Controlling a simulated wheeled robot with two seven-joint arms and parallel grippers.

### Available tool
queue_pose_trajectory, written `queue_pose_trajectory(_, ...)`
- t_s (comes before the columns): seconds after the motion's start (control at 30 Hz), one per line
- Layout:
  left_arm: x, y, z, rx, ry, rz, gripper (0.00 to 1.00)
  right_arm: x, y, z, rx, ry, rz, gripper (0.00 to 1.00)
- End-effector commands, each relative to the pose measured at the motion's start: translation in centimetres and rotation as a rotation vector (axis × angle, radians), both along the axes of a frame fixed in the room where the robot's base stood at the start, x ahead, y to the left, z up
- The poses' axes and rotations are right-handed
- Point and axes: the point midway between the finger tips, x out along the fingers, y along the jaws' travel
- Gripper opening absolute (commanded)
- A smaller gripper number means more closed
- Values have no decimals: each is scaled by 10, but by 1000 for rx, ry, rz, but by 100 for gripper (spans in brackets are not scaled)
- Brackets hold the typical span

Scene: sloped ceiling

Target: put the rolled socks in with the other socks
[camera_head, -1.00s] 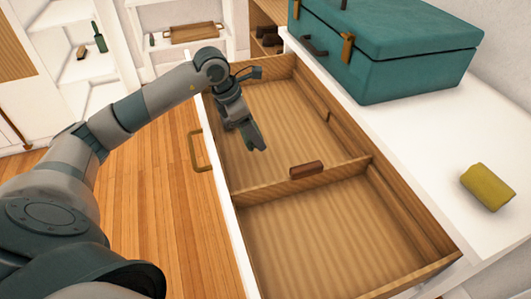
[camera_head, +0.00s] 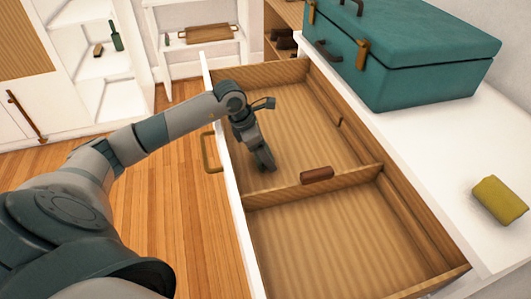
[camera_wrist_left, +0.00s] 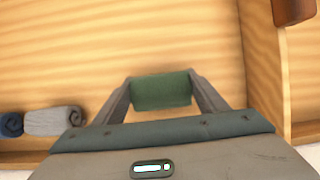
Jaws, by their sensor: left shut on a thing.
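My left gripper (camera_head: 265,163) is inside the far compartment of the open drawer (camera_head: 290,118). In the left wrist view my left gripper (camera_wrist_left: 162,92) is shut on a dark green roll, the rolled socks (camera_wrist_left: 161,91), held between its two fingers. The green roll cannot be made out in the head view. A grey sock roll (camera_wrist_left: 54,121) and a blue sock roll (camera_wrist_left: 11,124) lie side by side along the drawer wall at the lower left of the wrist view. In the head view those two are hidden behind my arm. My right gripper is not in view.
A wooden divider (camera_head: 345,177) splits the drawer, with a brown block-like thing (camera_head: 317,175) at it. The near compartment (camera_head: 335,240) is bare. On the white top stand a teal case (camera_head: 410,60) and a mustard roll (camera_head: 500,200). A shelf (camera_head: 97,60) stands at the back left.

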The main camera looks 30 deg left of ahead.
Motion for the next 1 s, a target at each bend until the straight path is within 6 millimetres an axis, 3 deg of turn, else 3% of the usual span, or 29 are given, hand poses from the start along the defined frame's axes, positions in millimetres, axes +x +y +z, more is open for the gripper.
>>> queue_pose_trajectory(0.53, 0, 0, -6, 1, -1, -1, 44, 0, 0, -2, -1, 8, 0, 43)
queue_pose_trajectory(0.57, 0, 0, -6, 1, -1, -1, 73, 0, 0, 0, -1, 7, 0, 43)
queue_pose_trajectory(0.6, 0, 0, -6, 1, -1, -1, 83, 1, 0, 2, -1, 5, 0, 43)
queue_pose_trajectory(1.0, 0, 0, -5, 1, -1, -1, 85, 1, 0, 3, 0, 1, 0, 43)
